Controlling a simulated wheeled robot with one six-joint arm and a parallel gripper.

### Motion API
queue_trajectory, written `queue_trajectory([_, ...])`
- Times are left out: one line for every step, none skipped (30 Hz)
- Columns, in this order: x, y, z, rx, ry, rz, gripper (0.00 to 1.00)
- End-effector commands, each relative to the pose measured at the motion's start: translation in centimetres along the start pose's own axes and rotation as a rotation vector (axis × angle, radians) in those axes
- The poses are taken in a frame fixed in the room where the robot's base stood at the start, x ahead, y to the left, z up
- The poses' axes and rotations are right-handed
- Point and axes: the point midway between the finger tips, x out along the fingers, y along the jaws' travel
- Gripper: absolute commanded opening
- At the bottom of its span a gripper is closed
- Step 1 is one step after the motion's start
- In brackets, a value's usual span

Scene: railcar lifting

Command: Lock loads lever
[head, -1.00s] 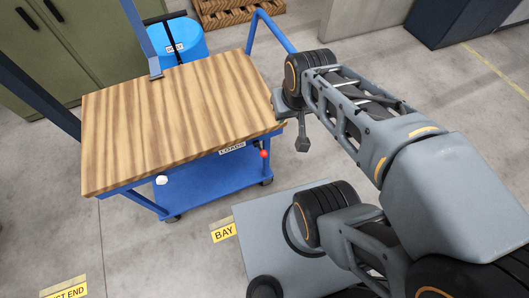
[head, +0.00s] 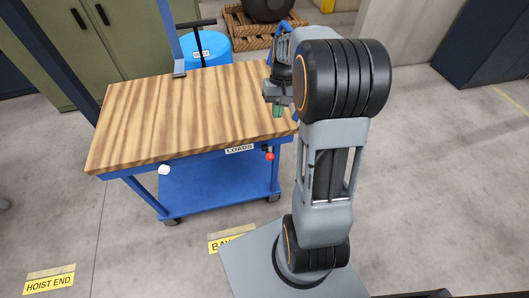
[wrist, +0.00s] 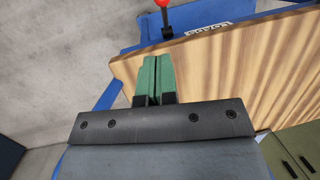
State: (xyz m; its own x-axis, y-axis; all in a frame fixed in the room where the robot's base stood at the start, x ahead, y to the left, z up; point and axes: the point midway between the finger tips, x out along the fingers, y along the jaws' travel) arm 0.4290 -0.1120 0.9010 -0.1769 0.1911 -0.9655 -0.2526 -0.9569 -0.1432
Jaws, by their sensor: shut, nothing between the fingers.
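The loads cart has a striped wooden top (head: 185,115) on a blue frame, with a LOADS label (head: 239,149) on its front edge. A lever with a red knob (head: 269,156) sticks out under the front edge, right of the label. My gripper (head: 278,110) is above the right end of the wooden top. In the wrist view its green fingertips (wrist: 156,76) are together and empty, over the edge of the wood, apart from the knob.
A white knob (head: 165,169) sits under the cart's front left. A blue drum (head: 207,48) stands behind the cart, with a wooden pallet (head: 250,42) further back. Floor labels read HOIST END (head: 50,281) and BAY (head: 225,241). Floor left of the cart is clear.

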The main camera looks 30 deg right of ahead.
Motion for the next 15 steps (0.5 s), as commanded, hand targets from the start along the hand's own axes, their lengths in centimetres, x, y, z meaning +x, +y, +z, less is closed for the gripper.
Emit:
queue_trajectory([-0.32,-0.09,0.13,-0.009,-0.007,-0.005,0.0])
queue_trajectory([-0.28,-0.09,0.31,-0.012,-0.015,-0.007,0.0])
queue_trajectory([-0.27,-0.05,0.48,-0.014,-0.023,-0.01,0.0])
queue_trajectory([-0.28,0.0,0.55,-0.015,-0.026,-0.011,0.0])
queue_trajectory([-0.29,0.05,0.6,-0.016,-0.028,-0.012,0.0])
queue_trajectory([-0.29,0.1,0.61,-0.017,-0.027,-0.012,0.0])
queue_trajectory([-0.29,0.12,0.61,-0.017,-0.027,-0.012,0.0])
queue_trajectory([-0.3,0.12,0.61,-0.017,-0.026,-0.012,0.0])
queue_trajectory([-0.29,0.1,0.61,-0.018,-0.026,-0.012,0.0])
queue_trajectory([-0.29,0.07,0.61,-0.018,-0.026,-0.012,0.0])
queue_trajectory([-0.28,0.04,0.61,-0.019,-0.026,-0.012,0.0])
queue_trajectory([-0.28,0.01,0.61,-0.019,-0.026,-0.011,0.0])
queue_trajectory([-0.26,-0.02,0.61,-0.02,-0.026,-0.011,0.0])
queue_trajectory([-0.23,-0.04,0.61,-0.02,-0.026,-0.011,0.0])
queue_trajectory([-0.12,-0.07,0.62,-0.021,-0.027,-0.011,0.0])
